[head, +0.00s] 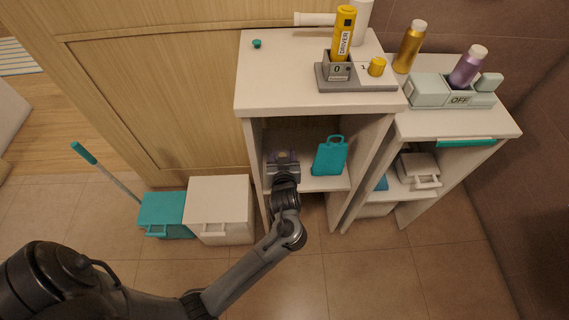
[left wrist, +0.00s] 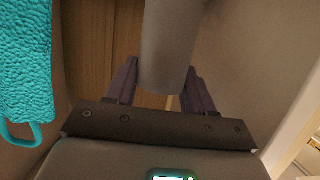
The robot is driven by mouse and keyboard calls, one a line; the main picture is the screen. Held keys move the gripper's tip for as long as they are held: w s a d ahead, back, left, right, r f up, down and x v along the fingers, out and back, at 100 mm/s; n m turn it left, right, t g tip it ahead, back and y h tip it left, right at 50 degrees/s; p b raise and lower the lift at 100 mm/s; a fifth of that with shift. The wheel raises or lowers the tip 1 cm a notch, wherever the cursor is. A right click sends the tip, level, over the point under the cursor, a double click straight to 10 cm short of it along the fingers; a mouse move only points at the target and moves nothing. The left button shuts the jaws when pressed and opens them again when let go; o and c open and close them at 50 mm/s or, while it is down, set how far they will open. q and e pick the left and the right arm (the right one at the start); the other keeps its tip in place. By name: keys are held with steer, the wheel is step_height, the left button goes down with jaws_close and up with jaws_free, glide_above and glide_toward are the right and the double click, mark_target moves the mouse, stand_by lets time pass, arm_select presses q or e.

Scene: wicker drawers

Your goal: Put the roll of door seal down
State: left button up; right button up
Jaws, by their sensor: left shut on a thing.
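The roll of door seal (left wrist: 168,45) shows in the left wrist view as a plain grey, rounded piece between the dark fingers. My left gripper (left wrist: 160,85) is shut on it. In the head view my left gripper (head: 284,158) reaches into the open compartment of the white cabinet (head: 252,150), over its shelf. The roll is mostly hidden by the gripper there, and I cannot tell whether it touches the shelf. My right gripper is not in view.
A teal item with a loop handle (head: 330,157) stands right of the gripper on the shelf; it also shows in the left wrist view (left wrist: 27,55). Cabinet walls enclose both sides. A yellow driver (head: 343,32) stands on top. White (head: 219,207) and teal (head: 165,212) boxes stand on the floor.

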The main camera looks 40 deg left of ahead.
arm_select(q)
step_height(320, 180, down, 4)
steer(key=shift+w+a+b, duration=0.1)
steer(key=shift+b, duration=1.05)
steer(key=o, duration=1.1)
steer(key=shift+f, duration=0.15)
steer(key=shift+c, duration=0.2)
